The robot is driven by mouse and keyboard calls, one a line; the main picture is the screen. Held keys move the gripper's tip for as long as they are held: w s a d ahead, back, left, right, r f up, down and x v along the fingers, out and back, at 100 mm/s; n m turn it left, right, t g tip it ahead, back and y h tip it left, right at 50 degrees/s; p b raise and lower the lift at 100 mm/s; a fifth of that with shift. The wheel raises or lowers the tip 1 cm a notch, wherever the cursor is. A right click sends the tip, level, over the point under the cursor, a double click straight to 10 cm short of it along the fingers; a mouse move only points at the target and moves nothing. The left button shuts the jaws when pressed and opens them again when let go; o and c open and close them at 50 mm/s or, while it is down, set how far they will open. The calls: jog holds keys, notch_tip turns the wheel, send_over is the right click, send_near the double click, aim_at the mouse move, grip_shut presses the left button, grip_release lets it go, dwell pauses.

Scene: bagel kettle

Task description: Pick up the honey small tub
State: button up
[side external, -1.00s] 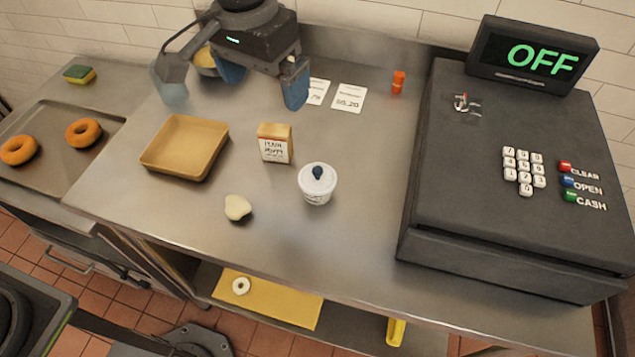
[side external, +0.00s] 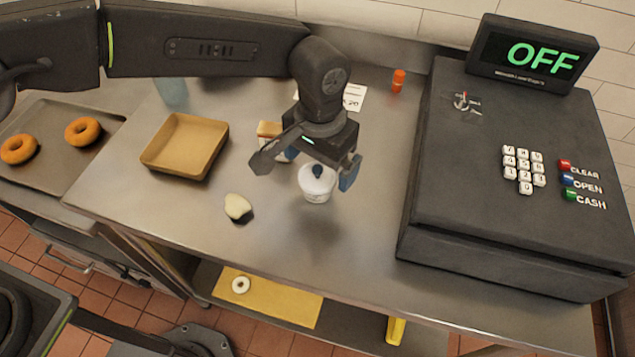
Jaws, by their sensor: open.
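A small white tub (side external: 318,186) with a dark blue mark on its lid stands upright on the steel counter; it is the only tub in view, and I cannot read a honey label on it. My gripper (side external: 318,177) is open above it. One blue-padded finger is at the tub's right and the other finger is toward its left. I cannot tell whether either finger touches the tub.
A small box (side external: 270,130) stands behind my gripper, partly hidden. A pale lump (side external: 238,208) lies front left, and a tan tray (side external: 150,160) is further left. The dark cash register (side external: 510,240) blocks the right. Counter in front of the tub is clear.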

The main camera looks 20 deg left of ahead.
aim_at(315, 170)
jog(key=f, duration=0.5)
jog(key=shift+a, duration=0.35)
jog(key=c, duration=1)
jog(key=shift+r, duration=0.1)
jog(key=shift+c, duration=0.2)
